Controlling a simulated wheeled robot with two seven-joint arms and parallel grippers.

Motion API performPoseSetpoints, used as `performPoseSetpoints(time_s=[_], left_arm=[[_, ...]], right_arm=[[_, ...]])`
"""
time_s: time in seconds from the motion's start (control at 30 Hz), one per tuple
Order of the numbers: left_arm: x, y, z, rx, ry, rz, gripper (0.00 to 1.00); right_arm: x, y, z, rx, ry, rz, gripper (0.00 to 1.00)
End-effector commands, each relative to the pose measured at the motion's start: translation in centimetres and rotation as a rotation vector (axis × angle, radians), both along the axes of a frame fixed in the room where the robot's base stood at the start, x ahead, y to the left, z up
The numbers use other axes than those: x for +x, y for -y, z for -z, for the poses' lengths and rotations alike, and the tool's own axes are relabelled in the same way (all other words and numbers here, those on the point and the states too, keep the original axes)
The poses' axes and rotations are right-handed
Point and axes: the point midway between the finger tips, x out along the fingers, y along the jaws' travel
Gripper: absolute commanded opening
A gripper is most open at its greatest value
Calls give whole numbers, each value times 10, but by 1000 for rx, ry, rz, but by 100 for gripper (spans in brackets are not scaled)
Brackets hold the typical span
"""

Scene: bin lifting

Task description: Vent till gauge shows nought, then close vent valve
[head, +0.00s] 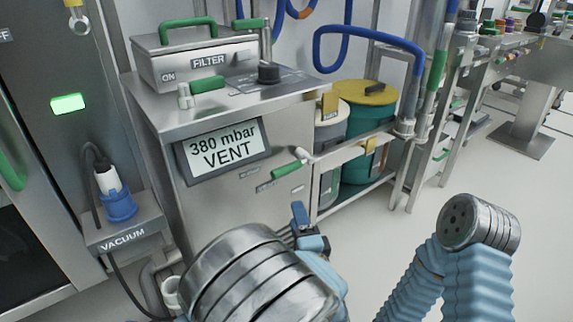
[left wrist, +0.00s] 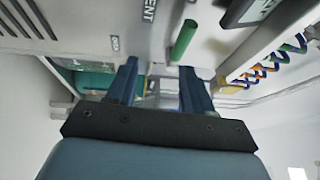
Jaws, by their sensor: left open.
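The gauge display (head: 222,152) on the front of the steel cabinet reads "380 mbar VENT". Below and right of it, a green-handled lever (head: 288,170) sticks out of the cabinet front, its handle tilted; a small label lies just under it. I take it as the vent valve. My left gripper (head: 308,228) is open, below and slightly right of this lever, apart from it. In the left wrist view the open fingers (left wrist: 158,75) have nothing between them, and the green handle (left wrist: 184,40) lies beyond the right finger. My right gripper is not in view.
A filter box (head: 195,60) with a green handle stands on the cabinet top, beside another green lever (head: 208,84) and a black knob (head: 269,73). A blue plug (head: 119,204) sits in the vacuum socket at left. Lidded bins (head: 368,120) stand on the rack at right.

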Motion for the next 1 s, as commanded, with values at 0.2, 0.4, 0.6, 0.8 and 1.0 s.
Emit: performPoseSetpoints(time_s=[0.2,0.4,0.6,0.8,1.0], left_arm=[[-10,10,-29,91,78,-43,52],[24,1,-34,89,76,-45,52],[69,-9,-43,90,75,-43,52],[103,-16,-48,89,74,-40,52],[116,-19,-51,90,73,-39,52]], right_arm=[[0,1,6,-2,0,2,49],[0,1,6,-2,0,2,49],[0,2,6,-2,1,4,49],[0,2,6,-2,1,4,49],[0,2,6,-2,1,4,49]])
